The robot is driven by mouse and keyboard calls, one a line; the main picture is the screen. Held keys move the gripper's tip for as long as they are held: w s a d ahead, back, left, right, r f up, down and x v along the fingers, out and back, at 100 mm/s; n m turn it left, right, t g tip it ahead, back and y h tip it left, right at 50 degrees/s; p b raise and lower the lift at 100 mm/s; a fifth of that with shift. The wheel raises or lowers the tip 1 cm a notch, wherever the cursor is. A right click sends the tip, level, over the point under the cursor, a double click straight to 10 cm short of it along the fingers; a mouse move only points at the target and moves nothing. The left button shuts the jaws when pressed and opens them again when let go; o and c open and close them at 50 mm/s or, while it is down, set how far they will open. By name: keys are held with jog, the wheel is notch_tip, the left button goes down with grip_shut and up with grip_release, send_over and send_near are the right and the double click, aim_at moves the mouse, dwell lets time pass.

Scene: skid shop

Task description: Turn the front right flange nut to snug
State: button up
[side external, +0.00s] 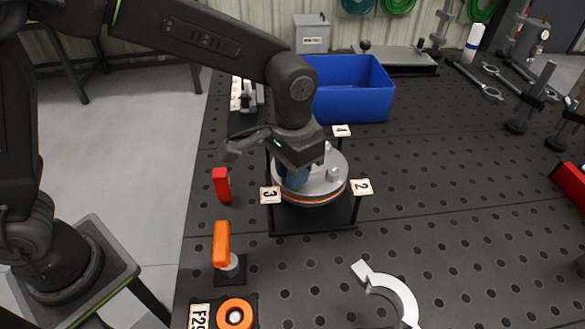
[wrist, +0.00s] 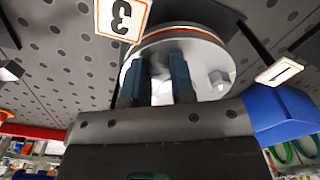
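A round grey flange (side external: 322,188) with an orange-red gasket line lies on a dark stand between number tags. Nuts show on its top, one at the right (side external: 333,174) and one in the wrist view (wrist: 218,78). My gripper (side external: 292,178) points down at the flange's left side, near tag 3 (side external: 270,195). In the wrist view its two blue fingers (wrist: 161,75) stand apart over the flange, with a narrow gap. Something grey shows between them; I cannot tell whether they touch a nut. The fingers hide that part of the flange.
A blue bin (side external: 352,92) stands behind the flange. A red block (side external: 222,185) and an orange-handled tool (side external: 222,245) are at the left. A white C-shaped hook (side external: 393,292) lies in front. The perforated bench right of the flange is mostly clear.

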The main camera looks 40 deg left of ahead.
grip_shut()
jog(key=shift+m, duration=1.5)
jog(key=o, duration=0.5)
grip_release()
jog(key=shift+o, duration=0.2)
notch_tip(320, 180, up, 14)
